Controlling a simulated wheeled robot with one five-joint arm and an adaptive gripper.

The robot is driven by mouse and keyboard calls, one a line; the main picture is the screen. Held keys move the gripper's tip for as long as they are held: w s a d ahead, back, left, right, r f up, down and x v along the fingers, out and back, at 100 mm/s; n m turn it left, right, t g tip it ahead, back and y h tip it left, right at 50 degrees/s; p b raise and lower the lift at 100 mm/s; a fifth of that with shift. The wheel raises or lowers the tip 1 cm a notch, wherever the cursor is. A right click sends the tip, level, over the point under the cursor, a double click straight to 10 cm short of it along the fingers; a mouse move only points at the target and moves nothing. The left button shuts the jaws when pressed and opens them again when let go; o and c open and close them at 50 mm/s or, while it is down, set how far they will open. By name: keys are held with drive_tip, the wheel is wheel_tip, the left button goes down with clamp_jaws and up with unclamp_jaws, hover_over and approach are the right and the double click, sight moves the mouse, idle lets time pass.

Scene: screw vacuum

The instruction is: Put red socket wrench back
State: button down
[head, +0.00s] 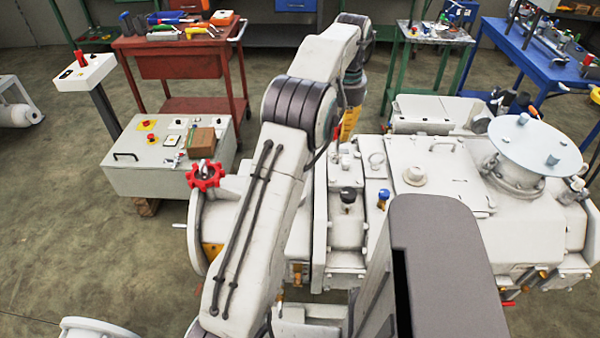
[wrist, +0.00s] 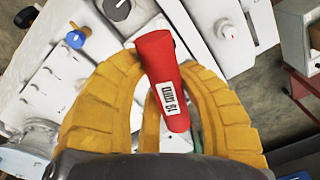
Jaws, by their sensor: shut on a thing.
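The red socket wrench (wrist: 165,75) shows in the wrist view as a red, tapered handle with a white label that seems to read 19 mm. My gripper (head: 349,124) is shut on it, with its yellow fingers on both sides of the handle in the wrist view. The wrench is tilted in the picture and is held above the white vacuum machine (head: 450,170). In the head view, my arm hides most of the wrench and one yellow finger shows.
A red tool cart (head: 175,68) with several tools on top stands at the back left. A control box (head: 150,180) with a brown block (head: 200,141) is left of the machine. A green table (head: 430,34) and a blue table (head: 540,60) stand behind. Open floor lies at left.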

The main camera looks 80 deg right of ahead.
drive_tip(key=shift+s+d, duration=0.1)
drive_tip(key=shift+d, duration=0.05)
drive_tip(key=shift+w+d+f, duration=0.1)
drive_tip(key=shift+w+f, duration=0.2)
drive_tip(key=w+f+p, duration=0.7)
drive_tip(key=w+f, duration=0.3)
drive_tip(key=shift+w+d+p, duration=0.2)
drive_tip(key=shift+p, duration=0.2)
drive_tip(key=shift+f, duration=0.15)
drive_tip(key=shift+f, duration=0.15)
drive_tip(key=c, duration=0.9)
unclamp_jaws()
drive_tip(key=shift+o, duration=0.2)
